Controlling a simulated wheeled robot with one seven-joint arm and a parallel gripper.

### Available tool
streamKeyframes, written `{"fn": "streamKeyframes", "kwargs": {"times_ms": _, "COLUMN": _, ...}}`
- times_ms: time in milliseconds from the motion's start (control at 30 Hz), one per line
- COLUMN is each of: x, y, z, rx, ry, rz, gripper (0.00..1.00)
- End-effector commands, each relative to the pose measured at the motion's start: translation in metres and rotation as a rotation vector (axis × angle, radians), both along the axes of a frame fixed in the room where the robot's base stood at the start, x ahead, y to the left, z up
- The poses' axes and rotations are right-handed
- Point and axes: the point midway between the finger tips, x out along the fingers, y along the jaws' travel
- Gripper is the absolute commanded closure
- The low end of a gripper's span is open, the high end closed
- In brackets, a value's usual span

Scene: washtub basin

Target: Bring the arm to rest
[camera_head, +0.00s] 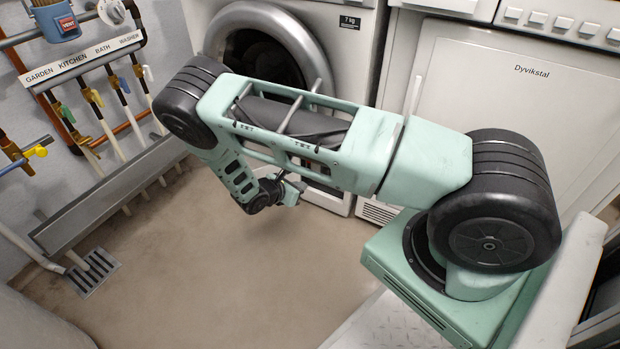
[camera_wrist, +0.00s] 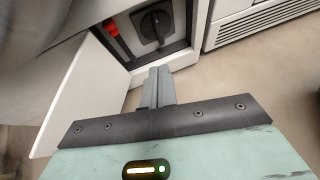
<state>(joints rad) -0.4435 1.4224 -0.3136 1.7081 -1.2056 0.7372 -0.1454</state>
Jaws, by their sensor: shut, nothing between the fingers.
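My gripper (camera_head: 293,190) hangs low at the end of my folded arm, in front of the lower part of the washing machine (camera_head: 362,46). In the wrist view my gripper's fingers (camera_wrist: 158,85) are together with nothing between them. They point at an opening low in a white front, with a black knob (camera_wrist: 156,26) and a red part (camera_wrist: 112,28) inside. A white flap (camera_wrist: 85,95) stands open at the left of that opening. The fingers appear apart from the knob. In the head view my arm hides much of the washing machine's lower front.
A white Dyvikstal appliance (camera_head: 520,90) stands right of the washing machine. On the left wall, a labelled rack (camera_head: 85,62) holds several hoses and taps above a metal trough (camera_head: 105,200). A floor drain (camera_head: 93,271) lies at lower left. The middle floor (camera_head: 215,275) is clear.

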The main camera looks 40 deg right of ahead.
Motion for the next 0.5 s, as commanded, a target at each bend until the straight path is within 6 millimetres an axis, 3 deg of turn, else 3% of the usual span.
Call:
{"fn": "streamKeyframes", "kwargs": {"times_ms": 200, "x": -0.002, "y": 0.021, "z": 0.013, "rx": 0.000, "ry": 0.000, "rz": 0.001, "gripper": 1.00}}
{"fn": "streamKeyframes", "kwargs": {"times_ms": 500, "x": -0.003, "y": 0.024, "z": 0.013, "rx": 0.001, "ry": 0.000, "rz": 0.001, "gripper": 1.00}}
